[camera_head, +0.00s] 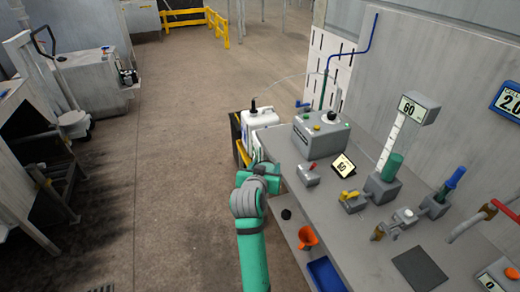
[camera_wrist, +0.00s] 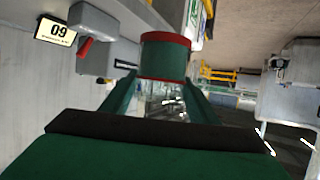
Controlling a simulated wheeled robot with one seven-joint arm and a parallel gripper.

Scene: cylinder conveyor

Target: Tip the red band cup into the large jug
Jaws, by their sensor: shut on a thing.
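The red band cup (camera_wrist: 165,60) is a green cylinder with red bands, seen in the wrist view between my fingers. My gripper (camera_wrist: 160,84) is shut on it. In the head view my gripper (camera_head: 268,172) is at the left edge of the bench, and I cannot make out the cup there. A large white jug (camera_head: 262,118) with a black cap stands just beyond my gripper, at the bench's far left end. A white surface with green marking (camera_wrist: 198,16), perhaps a jug, shows behind the cup in the wrist view.
The floor (camera_head: 165,170) to the left is clear.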

